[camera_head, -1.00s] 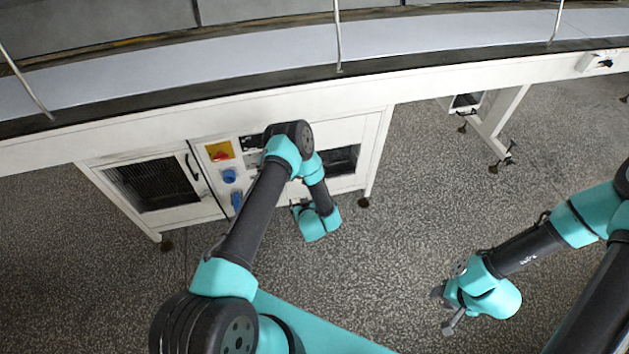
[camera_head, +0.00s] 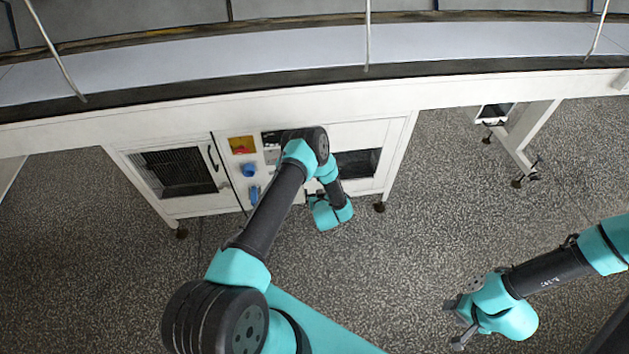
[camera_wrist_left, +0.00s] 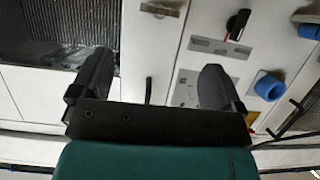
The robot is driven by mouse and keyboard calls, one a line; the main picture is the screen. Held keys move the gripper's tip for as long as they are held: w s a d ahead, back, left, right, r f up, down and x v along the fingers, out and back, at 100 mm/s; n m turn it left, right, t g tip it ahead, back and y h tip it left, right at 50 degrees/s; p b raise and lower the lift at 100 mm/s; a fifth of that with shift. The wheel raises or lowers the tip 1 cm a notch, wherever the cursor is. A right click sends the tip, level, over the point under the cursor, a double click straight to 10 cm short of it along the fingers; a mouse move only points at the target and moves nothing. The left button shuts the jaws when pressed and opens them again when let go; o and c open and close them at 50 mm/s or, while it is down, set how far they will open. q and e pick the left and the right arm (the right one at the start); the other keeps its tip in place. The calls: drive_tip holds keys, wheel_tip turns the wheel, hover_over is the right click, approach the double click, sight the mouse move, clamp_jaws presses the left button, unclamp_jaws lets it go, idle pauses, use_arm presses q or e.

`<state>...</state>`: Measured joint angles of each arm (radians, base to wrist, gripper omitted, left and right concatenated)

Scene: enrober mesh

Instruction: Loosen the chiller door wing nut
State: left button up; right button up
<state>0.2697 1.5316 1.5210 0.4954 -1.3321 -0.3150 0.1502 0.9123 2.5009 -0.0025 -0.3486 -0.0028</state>
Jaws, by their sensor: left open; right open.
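My left gripper (camera_wrist_left: 155,85) is open and empty in the left wrist view, its two dark fingers spread in front of the white cabinet front. In the head view its fingers are mostly hidden by my left arm, low in front of the right-hand cabinet door (camera_head: 373,138). A thin black upright piece (camera_wrist_left: 148,91) shows between the fingers in the wrist view; I cannot tell whether it is a handle or part of the wing nut. No wing nut can be made out clearly. My right gripper (camera_head: 454,322) is open and empty above the floor at the lower right.
Near the left door (camera_head: 205,205) are a red-and-yellow switch (camera_head: 241,146) and blue sockets (camera_head: 249,170). A black handle (camera_head: 213,158) stands out from that door. The white machine frame (camera_head: 470,92) overhangs the cabinet. The speckled floor (camera_head: 420,240) between the arms is clear.

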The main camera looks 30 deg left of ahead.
use_arm(q)
drive_tip(key=x, duration=1.1)
drive_tip(key=shift+f, duration=0.1)
drive_tip(key=shift+c, duration=0.4)
drive_tip(key=c, duration=0.9)
drive_tip(key=shift+o, duration=0.2)
